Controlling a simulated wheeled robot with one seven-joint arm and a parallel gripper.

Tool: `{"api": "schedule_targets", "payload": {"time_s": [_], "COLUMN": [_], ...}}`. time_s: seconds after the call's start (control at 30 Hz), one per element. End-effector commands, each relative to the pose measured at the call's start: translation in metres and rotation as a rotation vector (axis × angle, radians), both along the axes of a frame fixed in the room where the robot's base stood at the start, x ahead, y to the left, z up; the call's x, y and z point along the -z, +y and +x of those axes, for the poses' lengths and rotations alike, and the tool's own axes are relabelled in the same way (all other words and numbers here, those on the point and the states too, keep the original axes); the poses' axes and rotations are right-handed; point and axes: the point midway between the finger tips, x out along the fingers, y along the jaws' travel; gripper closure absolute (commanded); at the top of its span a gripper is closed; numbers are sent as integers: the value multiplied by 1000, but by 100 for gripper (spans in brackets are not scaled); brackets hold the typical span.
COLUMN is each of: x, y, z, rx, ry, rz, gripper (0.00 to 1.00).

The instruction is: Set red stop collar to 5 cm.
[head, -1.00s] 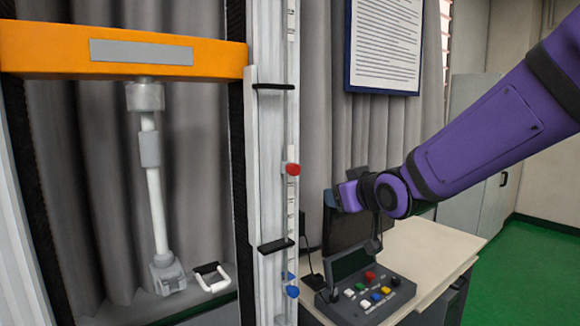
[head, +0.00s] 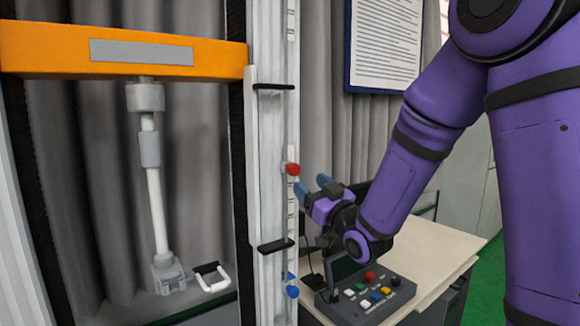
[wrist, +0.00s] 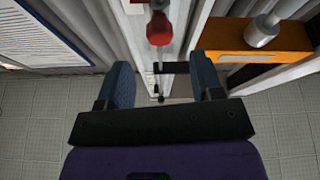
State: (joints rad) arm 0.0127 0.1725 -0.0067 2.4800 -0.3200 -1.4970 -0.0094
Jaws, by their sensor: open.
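The red stop collar (head: 292,169) sits on the white scale rod (head: 291,218) at the right side of the tower, above a blue collar (head: 292,291). In the wrist view the red collar (wrist: 159,28) shows just beyond the fingertips, near the middle of the gap. My gripper (head: 311,186) is open and empty, its blue fingertips just right of and slightly below the red collar. In the wrist view my gripper (wrist: 165,75) has its two blue fingers spread wide, with the rod side of the tower between them. The scale's numbers are too small to read.
An orange crossbeam (head: 60,48) with a hanging grey and white striker (head: 155,190) fills the tower's left. Black brackets (head: 276,246) stick out beside the rod. A control box (head: 372,300) with coloured buttons stands on the table (head: 440,250) below my gripper.

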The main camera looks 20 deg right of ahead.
Motion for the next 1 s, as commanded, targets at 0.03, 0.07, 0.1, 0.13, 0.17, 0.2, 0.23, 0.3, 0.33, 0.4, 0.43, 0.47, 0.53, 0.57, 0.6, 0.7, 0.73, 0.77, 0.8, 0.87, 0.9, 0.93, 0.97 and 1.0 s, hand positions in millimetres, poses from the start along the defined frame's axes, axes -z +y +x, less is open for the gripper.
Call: {"api": "schedule_targets", "payload": {"time_s": [0.03,0.07,0.1,0.13,0.17,0.2,0.23,0.3,0.33,0.4,0.43,0.47,0.53,0.57,0.6,0.7,0.73,0.77,0.8,0.87,0.9,0.93,0.97,1.0], "x": [-3,-5,-7,-9,-12,-14,-17,-21,-23,-27,-28,-30,-32,-33,-34,-36,-36,-36,-36,-36,-36,-36,-36,-36], "y": [3,4,6,8,9,12,14,17,18,21,22,23,25,26,27,28,28,29,29,28,28,28,28,28], "z": [7,11,17,22,27,33,38,49,53,62,66,69,75,77,79,82,83,83,83,83,83,83,83,83], "rx": [-1,-1,-1,0,0,-1,-2,-1,-1,0,0,1,1,1,1,0,0,1,1,1,1,1,1,1], "ry": [-1,-2,-1,-1,-1,-1,-2,-1,-1,1,0,0,1,1,0,1,1,1,1,2,2,2,2,2], "rz": [0,0,0,0,0,1,1,0,0,1,1,1,1,1,1,1,1,1,1,1,1,1,1,1], "gripper": [40,40,40,40,40,40,40,40,40,40,40,40,40,40,40,40,40,40,40,40,40,40,40,44]}}
